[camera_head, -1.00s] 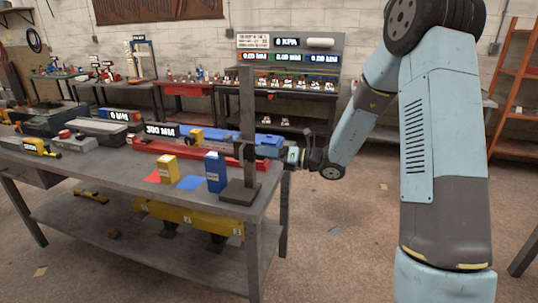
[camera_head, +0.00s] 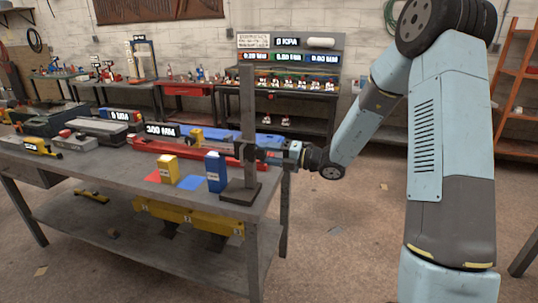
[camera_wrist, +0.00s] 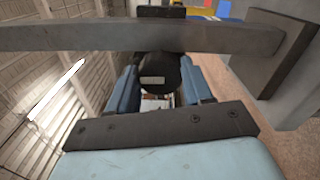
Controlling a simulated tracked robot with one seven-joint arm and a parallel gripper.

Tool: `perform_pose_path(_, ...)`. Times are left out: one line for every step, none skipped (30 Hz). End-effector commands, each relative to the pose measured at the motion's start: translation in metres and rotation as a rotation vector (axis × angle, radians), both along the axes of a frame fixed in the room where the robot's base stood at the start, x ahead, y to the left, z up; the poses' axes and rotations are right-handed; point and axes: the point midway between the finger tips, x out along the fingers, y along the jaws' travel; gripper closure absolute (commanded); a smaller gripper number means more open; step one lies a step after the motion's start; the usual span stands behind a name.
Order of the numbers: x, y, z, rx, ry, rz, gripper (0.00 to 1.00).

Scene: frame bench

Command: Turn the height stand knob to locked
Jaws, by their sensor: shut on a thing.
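The height stand has a tall grey post (camera_head: 247,112) rising from a flat base (camera_head: 240,194) at the right end of the bench (camera_head: 110,182). In the wrist view the post (camera_wrist: 100,38) crosses the top, with the base (camera_wrist: 268,48) at the right. The stand's black round knob (camera_wrist: 158,74) sits between the two blue fingers of my gripper (camera_wrist: 160,88). A small pale mark shows on the knob's face. My gripper (camera_head: 267,154) reaches the post from the right, level, shut on the knob. I cannot read any locked mark.
A blue block (camera_head: 215,172) and a yellow block (camera_head: 168,169) stand left of the stand. A red long piece (camera_head: 190,150) and a 300 MM display (camera_head: 162,130) lie behind them. Floor right of the bench is clear.

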Motion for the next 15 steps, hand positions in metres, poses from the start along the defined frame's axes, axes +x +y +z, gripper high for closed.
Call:
perform_pose_path(0.0003, 0.0008, -0.0005, 0.002, 0.01, 0.0, 0.8)
perform_pose_path(0.0004, 0.0008, -0.0005, 0.004, 0.014, 0.0, 0.8)
perform_pose_path(0.0004, 0.0007, -0.0006, 0.006, 0.02, 0.0, 0.8)
perform_pose_path(0.0004, 0.0007, -0.0006, 0.008, 0.024, 0.0, 0.8)
perform_pose_path(0.0004, 0.0006, -0.0007, 0.008, 0.026, 0.0, 0.8)
perform_pose_path(0.0005, 0.0006, -0.0007, 0.009, 0.029, 0.0, 0.8)
perform_pose_path(0.0005, 0.0006, -0.0007, 0.01, 0.029, 0.0, 0.8)
perform_pose_path(0.0005, 0.0005, -0.0008, 0.01, 0.03, 0.0, 0.8)
perform_pose_path(0.0004, 0.0004, -0.0008, 0.009, 0.031, 0.0, 0.8)
perform_pose_path(0.0004, 0.0004, -0.0009, 0.009, 0.031, 0.0, 0.8)
perform_pose_path(0.0004, 0.0004, -0.0009, 0.009, 0.031, 0.0, 0.8)
perform_pose_path(0.0004, 0.0003, -0.0009, 0.009, 0.031, -0.001, 0.8)
perform_pose_path(0.0004, 0.0003, -0.001, 0.009, 0.031, -0.001, 0.8)
perform_pose_path(0.0004, 0.0003, -0.001, 0.009, 0.031, -0.001, 0.8)
perform_pose_path(0.0004, 0.0002, -0.0011, 0.009, 0.031, -0.001, 0.8)
